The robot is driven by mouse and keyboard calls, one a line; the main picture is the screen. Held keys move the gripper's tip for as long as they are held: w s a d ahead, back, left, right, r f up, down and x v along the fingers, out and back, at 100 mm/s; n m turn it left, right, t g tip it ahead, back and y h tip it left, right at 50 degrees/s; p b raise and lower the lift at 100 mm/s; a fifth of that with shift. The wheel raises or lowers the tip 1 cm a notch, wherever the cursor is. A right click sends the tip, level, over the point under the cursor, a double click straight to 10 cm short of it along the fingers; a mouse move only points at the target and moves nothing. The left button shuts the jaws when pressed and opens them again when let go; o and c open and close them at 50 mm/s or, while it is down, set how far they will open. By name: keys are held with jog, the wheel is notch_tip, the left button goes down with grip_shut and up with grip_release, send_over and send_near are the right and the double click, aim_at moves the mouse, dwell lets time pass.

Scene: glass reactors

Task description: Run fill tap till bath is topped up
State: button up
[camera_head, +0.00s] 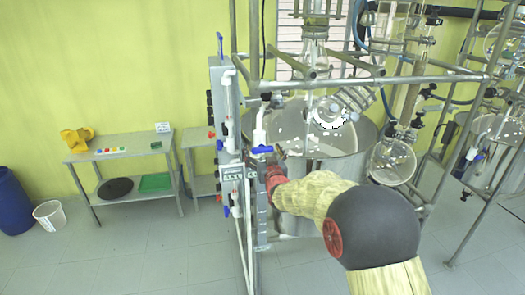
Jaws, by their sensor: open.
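The bath is a wide round steel tub (345,168) under the glass reactor, at the centre of the view. Its water level cannot be made out. A white pipe with a blue tap handle (262,149) stands at the bath's left front edge; which of the blue handles here is the fill tap is not labelled legibly. My arm reaches in from the lower right. My gripper (280,153) is open, small in view, just right of this blue handle. I cannot tell whether it touches the handle. My red wrist hides part of the post below.
A grey panel (216,75) with white pipes and several coloured knobs stands left of the bath. Metal frame bars cross above it. A round glass flask (392,161) hangs at its right. A steel side table (122,146) stands at left, with clear floor before it.

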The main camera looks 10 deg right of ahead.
jog(key=shift+c, duration=0.8)
jog(key=c, duration=1)
jog(key=shift+f+n+b, duration=0.15)
jog(key=shift+n+b, duration=0.15)
jog(key=shift+b, duration=0.35)
jog(key=n+b, duration=0.2)
jog(key=b, duration=0.3)
jog(key=shift+f+n, duration=0.2)
jog(key=shift+n, duration=0.2)
jog(key=shift+n+b, duration=0.8)
jog(key=shift+b, duration=0.45)
jog(key=n+b, duration=0.3)
jog(key=b, duration=0.1)
jog(key=shift+r+n, duration=0.1)
jog(key=shift+n, duration=0.2)
jog(key=shift+r+n+b, duration=0.15)
jog(key=shift+n+b, duration=1.25)
jog(key=shift+b, duration=0.05)
